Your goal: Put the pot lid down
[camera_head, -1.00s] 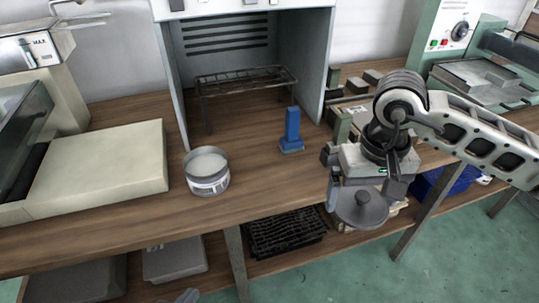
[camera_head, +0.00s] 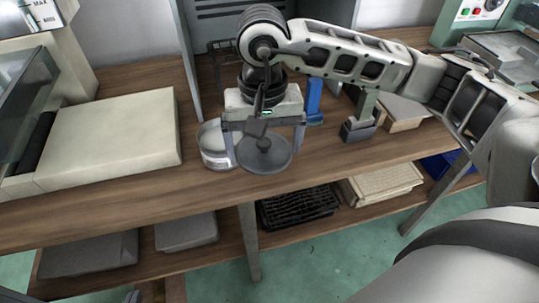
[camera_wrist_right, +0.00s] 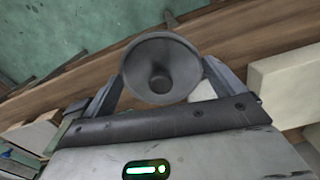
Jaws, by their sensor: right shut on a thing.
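The pot lid (camera_head: 268,157) is a grey disc with a knob in its middle. My right gripper (camera_head: 264,138) is shut on it, with a finger at either side of the rim, and holds it near the table's front edge. In the right wrist view, the lid (camera_wrist_right: 160,72) sits between the fingers of the right gripper (camera_wrist_right: 162,85). A round whitish pot (camera_head: 213,157) with a label stands on the table just left of the lid, partly hidden by the gripper. A small dark part of my left gripper (camera_head: 134,297) shows at the bottom edge; its jaws are unclear.
A cream block-like appliance (camera_head: 105,140) stands left of the pot. A blue upright object (camera_head: 314,98) and a dark green-grey stand (camera_head: 358,128) are to the right. The wooden table (camera_head: 120,195) is clear along its front left. A lower shelf holds a black rack (camera_head: 298,207).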

